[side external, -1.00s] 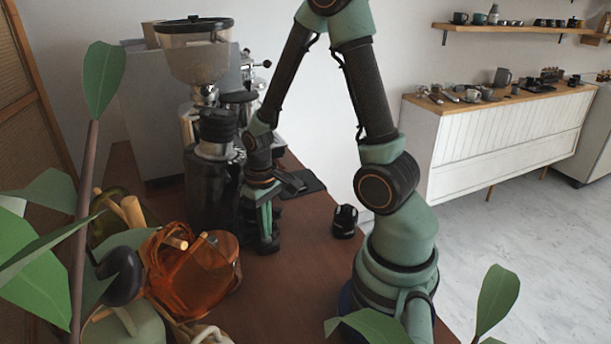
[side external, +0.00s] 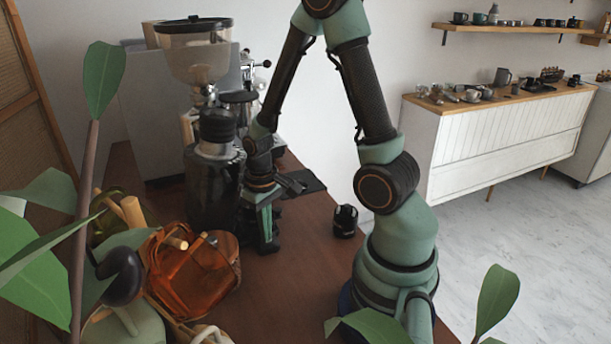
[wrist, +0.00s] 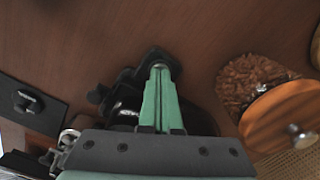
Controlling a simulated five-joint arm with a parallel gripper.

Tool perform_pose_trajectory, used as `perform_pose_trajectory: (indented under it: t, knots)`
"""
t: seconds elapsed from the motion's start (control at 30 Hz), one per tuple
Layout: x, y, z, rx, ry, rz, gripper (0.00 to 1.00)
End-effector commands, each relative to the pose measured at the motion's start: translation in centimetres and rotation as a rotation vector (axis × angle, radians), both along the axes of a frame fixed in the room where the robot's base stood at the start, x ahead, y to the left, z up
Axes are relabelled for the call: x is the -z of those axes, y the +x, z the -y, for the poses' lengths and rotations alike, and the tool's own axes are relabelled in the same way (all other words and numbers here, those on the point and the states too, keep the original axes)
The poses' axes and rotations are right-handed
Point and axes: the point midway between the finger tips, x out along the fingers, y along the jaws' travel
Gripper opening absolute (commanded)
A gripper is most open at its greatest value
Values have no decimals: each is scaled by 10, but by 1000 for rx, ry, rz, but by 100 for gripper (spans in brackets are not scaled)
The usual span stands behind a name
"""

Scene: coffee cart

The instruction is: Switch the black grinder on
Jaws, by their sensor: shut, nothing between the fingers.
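The black grinder (side external: 208,195) stands upright on the brown counter, with a clear hopper (side external: 200,62) and dark lid on top. My gripper (side external: 268,245) points down just to the right of the grinder's lower body, low over the counter. In the side view I cannot tell whether it touches the grinder. In the wrist view my green fingers (wrist: 160,72) are together with nothing between them. Dark parts show beside and behind the fingers there, partly hidden by them. The grinder's switch cannot be made out in either view.
A small black cup-like object (side external: 345,221) stands to the right of my gripper. A dark mat (side external: 305,183) lies behind it. An orange container (side external: 200,275) and plant leaves crowd the front left. The wrist view shows a wooden disc with a knob (wrist: 275,125) at right.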

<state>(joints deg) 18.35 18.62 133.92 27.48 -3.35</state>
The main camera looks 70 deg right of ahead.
Motion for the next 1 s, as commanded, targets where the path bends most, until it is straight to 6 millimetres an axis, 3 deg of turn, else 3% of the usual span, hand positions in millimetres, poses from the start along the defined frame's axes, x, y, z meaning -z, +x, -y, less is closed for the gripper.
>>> perform_pose_trajectory:
  t: [0.67, 1.0]
  knots:
    - [3, 0, 0, 0, 0, 1, 0]
    - [-11, 1, 0, 0, -1, 2, 0]
